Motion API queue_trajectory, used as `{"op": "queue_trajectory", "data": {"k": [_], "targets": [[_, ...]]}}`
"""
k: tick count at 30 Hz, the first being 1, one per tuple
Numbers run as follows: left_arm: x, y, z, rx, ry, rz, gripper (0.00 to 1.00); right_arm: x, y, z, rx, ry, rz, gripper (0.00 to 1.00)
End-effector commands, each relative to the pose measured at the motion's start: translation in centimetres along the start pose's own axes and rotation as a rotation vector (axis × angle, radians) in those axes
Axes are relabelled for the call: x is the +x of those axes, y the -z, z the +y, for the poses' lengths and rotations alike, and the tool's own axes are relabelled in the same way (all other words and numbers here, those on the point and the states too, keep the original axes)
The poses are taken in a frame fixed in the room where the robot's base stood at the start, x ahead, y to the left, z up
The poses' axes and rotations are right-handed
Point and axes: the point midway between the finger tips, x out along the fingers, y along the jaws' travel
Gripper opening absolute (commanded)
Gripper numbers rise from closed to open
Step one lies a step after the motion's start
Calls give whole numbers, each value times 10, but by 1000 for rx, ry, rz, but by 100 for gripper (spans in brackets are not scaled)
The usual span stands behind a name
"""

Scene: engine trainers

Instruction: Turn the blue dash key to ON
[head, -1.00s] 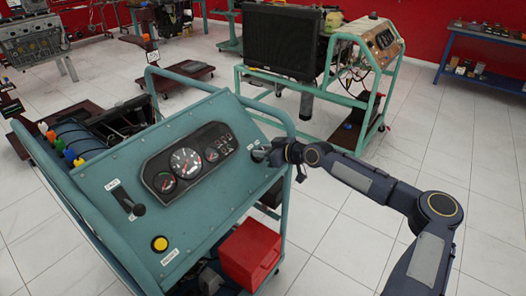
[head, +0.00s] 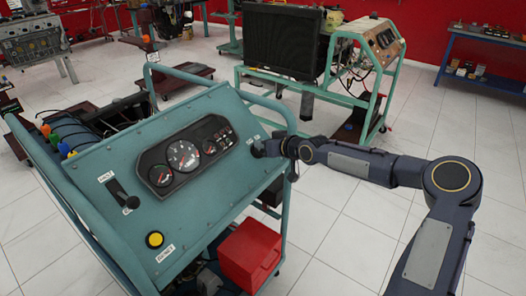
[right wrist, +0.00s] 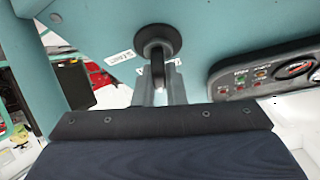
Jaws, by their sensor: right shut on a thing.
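The teal-blue dash panel (head: 215,185) slopes up in the head view. Its key switch sits at the panel's right end, mostly hidden there by my right gripper (head: 266,148). In the right wrist view the switch shows as a dark round collar (right wrist: 157,38) with a narrow dark key (right wrist: 158,72) standing out from it. The two grey fingers of my right gripper (right wrist: 159,88) are shut on the key, one on each side. A small white label (right wrist: 121,57) lies beside the collar; its print is too small to read. My left gripper is not in view.
A gauge cluster (head: 187,156) is left of the switch. A lever (head: 124,194) and a yellow button (head: 155,239) are farther left. A teal tube frame (head: 262,103) rises behind the panel. A red box (head: 249,254) sits below. Open floor lies to the right.

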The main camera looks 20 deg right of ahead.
Motion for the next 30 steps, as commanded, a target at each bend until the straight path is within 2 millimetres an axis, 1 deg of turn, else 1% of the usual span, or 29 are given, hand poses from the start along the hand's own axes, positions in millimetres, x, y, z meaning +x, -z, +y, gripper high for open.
{"op": "queue_trajectory", "data": {"k": [1, 6, 12, 21, 30], "targets": [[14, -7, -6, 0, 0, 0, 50, 4, -14, 0, 31, -18, -20, 0], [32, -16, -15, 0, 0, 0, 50, 4, -14, 0, 158, -76, -19, 0], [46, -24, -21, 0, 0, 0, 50, 4, -13, 0, 278, -134, -20, 0], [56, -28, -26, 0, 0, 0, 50, 3, -12, 1, 379, -183, -23, 0], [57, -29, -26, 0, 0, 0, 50, 3, -12, 1, 400, -193, -24, 0]]}}
